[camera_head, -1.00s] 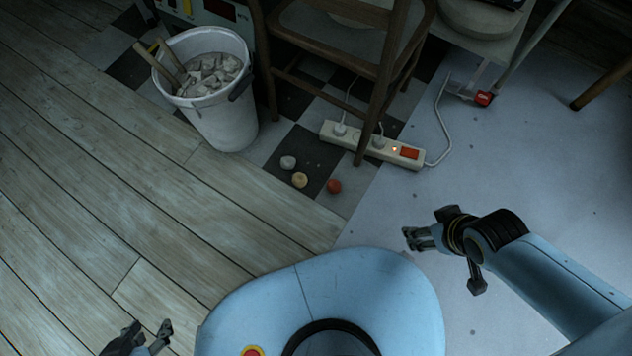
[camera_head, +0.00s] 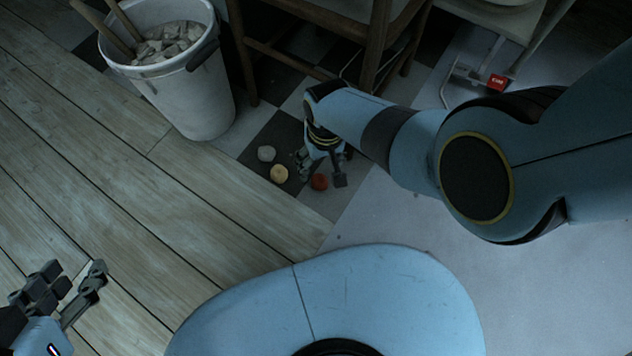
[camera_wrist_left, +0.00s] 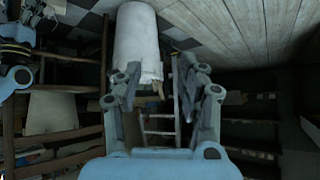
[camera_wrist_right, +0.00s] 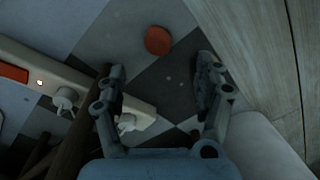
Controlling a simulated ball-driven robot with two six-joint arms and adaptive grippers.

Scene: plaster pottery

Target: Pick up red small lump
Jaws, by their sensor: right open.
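The red small lump (camera_head: 318,181) lies on the checkered floor, at the right end of a short row of lumps. It also shows in the right wrist view (camera_wrist_right: 158,40), beyond the fingertips and roughly between them. My right gripper (camera_head: 322,172) is open and empty, just above and beside the red lump in the head view. In the right wrist view its two fingers (camera_wrist_right: 160,75) are spread apart. My left gripper (camera_head: 78,282) is open and empty at the lower left, over the wooden floor. It also shows open in the left wrist view (camera_wrist_left: 152,75).
A yellowish lump (camera_head: 279,174) and a grey lump (camera_head: 266,153) lie left of the red one. A white bucket (camera_head: 190,100) of chunks stands at upper left. A wooden chair (camera_head: 300,22) stands behind; a power strip (camera_wrist_right: 60,75) shows in the right wrist view.

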